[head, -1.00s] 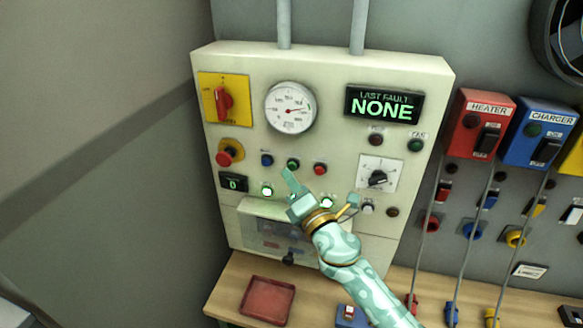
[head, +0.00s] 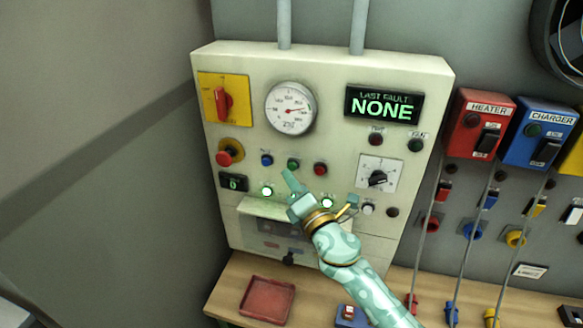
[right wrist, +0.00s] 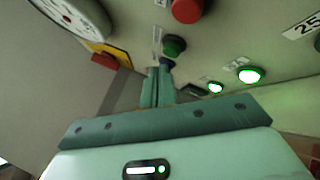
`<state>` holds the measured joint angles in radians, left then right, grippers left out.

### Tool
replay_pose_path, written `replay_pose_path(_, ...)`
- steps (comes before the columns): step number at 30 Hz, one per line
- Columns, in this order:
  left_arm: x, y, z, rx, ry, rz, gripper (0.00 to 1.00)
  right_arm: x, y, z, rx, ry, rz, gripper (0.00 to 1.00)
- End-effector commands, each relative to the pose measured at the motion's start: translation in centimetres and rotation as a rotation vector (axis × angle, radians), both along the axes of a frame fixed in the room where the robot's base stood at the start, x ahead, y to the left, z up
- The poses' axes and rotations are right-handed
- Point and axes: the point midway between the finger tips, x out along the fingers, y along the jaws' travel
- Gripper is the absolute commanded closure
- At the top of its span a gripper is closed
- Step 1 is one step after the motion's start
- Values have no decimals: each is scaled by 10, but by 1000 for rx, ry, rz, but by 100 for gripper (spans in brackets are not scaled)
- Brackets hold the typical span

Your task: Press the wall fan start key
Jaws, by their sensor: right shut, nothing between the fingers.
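The pale control panel (head: 230,80) carries a row of small buttons: a blue button (head: 267,159), a green button (head: 293,163) and a red button (head: 320,169). Their labels are too small to read, so I cannot tell which is the fan start key. My right gripper (head: 286,173) is shut and empty, its tips just below the green button. Contact cannot be told. My left gripper is not in view.
Two lit green lamps (head: 267,190) sit below the button row. A gauge (head: 290,107), a yellow-backed red switch (head: 224,101) and a "NONE" display (head: 383,104) are above. A red tray (head: 267,300) lies on the bench. Heater (head: 480,122) and charger (head: 540,130) boxes hang right.

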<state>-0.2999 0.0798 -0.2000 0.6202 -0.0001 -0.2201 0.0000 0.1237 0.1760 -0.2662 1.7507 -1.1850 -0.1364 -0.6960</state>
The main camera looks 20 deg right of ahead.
Motion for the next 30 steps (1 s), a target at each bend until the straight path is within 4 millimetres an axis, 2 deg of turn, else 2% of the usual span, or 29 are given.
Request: replay_pose_path(30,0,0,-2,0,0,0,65,8,-6,0,-1,0,0,100)
